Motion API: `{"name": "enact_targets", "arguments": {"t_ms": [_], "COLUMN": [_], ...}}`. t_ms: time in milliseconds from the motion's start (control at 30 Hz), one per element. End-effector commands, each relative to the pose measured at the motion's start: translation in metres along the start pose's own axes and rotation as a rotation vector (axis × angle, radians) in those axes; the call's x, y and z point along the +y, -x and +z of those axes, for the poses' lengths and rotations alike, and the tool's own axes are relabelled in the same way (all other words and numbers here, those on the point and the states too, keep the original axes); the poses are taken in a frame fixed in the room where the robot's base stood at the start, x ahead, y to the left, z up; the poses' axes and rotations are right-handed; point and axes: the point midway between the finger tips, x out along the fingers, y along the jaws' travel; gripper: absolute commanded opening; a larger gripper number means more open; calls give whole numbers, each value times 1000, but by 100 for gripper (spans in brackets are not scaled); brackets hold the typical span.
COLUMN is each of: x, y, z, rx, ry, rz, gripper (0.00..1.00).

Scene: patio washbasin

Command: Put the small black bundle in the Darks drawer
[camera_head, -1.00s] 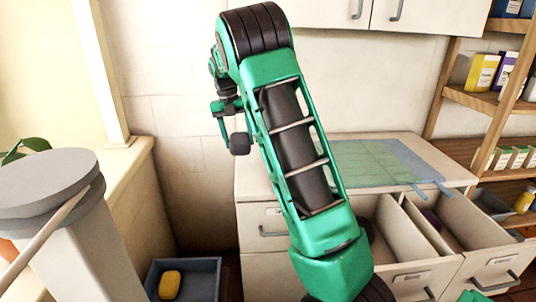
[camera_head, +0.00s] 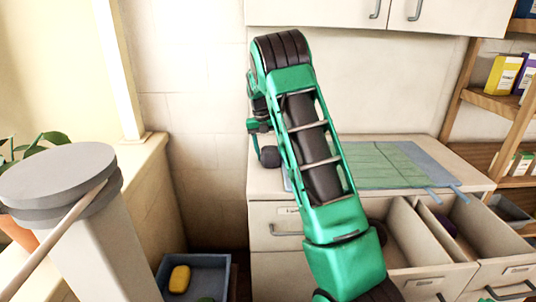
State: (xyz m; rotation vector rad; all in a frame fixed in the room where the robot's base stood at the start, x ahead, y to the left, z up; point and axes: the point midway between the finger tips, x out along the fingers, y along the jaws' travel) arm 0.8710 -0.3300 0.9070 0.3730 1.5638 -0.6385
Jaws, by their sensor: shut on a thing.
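My gripper (camera_head: 262,137) hangs beyond the raised green arm, at the counter's left end, and is partly hidden by the arm. It is shut on a small dark lump, which looks like the small black bundle (camera_head: 270,157). Two drawers stand open at the right of the white cabinet: a left drawer (camera_head: 432,280) and a right drawer (camera_head: 508,270). Both carry front labels too small to read, so I cannot tell which is Darks. The arm covers part of the left drawer.
The counter (camera_head: 462,172) bears a green and blue mat (camera_head: 385,165). A closed drawer (camera_head: 275,240) is at the cabinet's left. A blue-grey bin (camera_head: 215,270) with a yellow item (camera_head: 179,279) stands on the floor. Shelves (camera_head: 500,105) stand right; wall cabinets (camera_head: 440,12) hang above.

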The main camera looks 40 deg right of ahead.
Motion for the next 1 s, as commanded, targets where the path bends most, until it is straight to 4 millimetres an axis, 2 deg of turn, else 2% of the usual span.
{"name": "enact_targets", "arguments": {"t_ms": [300,333,400,767,867,1000], "x": [0,0,0,0,0,0], "y": [-2,-2,-2,2,11,36], "z": [0,0,0,0,0,1], "rx": [0,0,0,-1,-2,-4], "ry": [0,0,0,0,0,0], "rz": [0,0,0,0,0,1], "gripper": [35,63,77,77,77,77]}}
